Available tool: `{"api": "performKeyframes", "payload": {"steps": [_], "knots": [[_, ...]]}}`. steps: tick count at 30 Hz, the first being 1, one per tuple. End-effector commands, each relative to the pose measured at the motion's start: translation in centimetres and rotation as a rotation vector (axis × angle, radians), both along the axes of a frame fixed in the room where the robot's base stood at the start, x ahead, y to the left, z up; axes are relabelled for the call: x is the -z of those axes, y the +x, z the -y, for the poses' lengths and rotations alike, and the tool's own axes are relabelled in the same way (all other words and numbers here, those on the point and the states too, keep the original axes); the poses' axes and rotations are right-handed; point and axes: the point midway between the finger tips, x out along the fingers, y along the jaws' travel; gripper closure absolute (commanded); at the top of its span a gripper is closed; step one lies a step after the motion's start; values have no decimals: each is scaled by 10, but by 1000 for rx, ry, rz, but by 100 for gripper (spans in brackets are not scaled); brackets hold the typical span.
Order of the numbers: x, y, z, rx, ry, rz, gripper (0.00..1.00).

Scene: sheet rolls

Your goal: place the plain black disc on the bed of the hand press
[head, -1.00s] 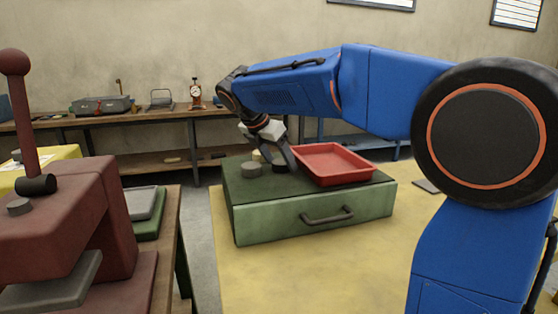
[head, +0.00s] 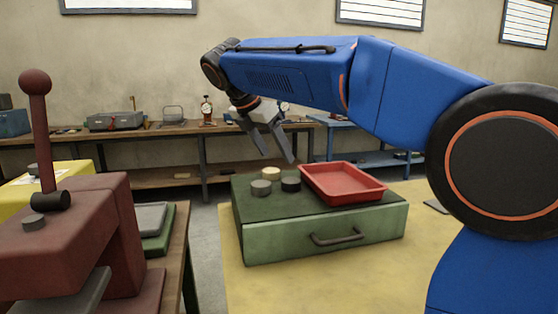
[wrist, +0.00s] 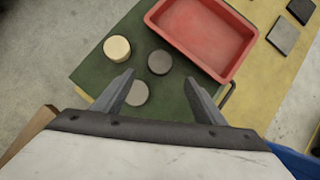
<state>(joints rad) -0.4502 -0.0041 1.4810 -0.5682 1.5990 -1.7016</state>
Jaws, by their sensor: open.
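The plain black disc (head: 291,184) lies on the dark green top of a green drawer box, close to the red tray; in the wrist view it shows as a dark disc (wrist: 159,62). My gripper (head: 278,160) is open and empty above the discs, clear of them. In the wrist view its fingertips (wrist: 159,80) are apart, with the dark disc between and slightly beyond them. The maroon hand press (head: 75,220) stands at the left on a wooden table. A grey plate (head: 85,300) sits under its overhanging head, cut off by the picture's lower edge.
A grey disc (head: 261,187) and a cream disc (head: 271,173) lie beside the black one. The red tray (head: 345,184) stands right of them on the green box (head: 320,235). A grey disc (head: 34,222) sits on the press head. A green-and-grey stack (head: 155,228) lies behind the press.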

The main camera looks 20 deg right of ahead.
Motion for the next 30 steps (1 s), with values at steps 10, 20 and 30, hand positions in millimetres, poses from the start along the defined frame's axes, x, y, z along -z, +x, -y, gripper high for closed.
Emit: {"api": "performKeyframes", "payload": {"steps": [10, 20, 30], "knots": [[28, 4, -42, 143, -219, 1, 32], [47, -1, -109, 322, -537, 186, 32], [59, 3, -86, 345, -571, 221, 32]]}}
